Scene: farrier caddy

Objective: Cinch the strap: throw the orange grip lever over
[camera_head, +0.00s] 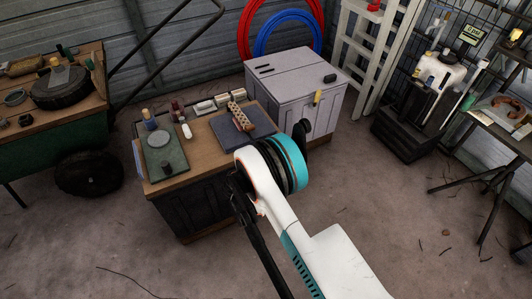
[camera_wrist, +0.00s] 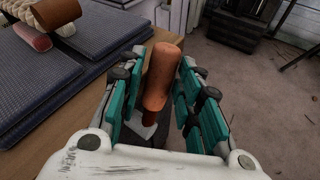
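The orange grip lever (camera_wrist: 162,72) shows in the wrist view as a thick orange-brown handle, with a pale metal piece (camera_wrist: 140,125) at its lower end. It stands between the two teal-padded fingers of my gripper (camera_wrist: 160,78). The fingers are apart, with a gap showing at the left of the handle; the right finger is closer to it, and contact on that side cannot be told. The strap cannot be made out. In the head view my arm covers the area by the right edge of the wooden-topped bench, and the lever is not visible there.
A grey cabinet (camera_head: 290,72) stands behind. A cart (camera_head: 40,130) is at left.

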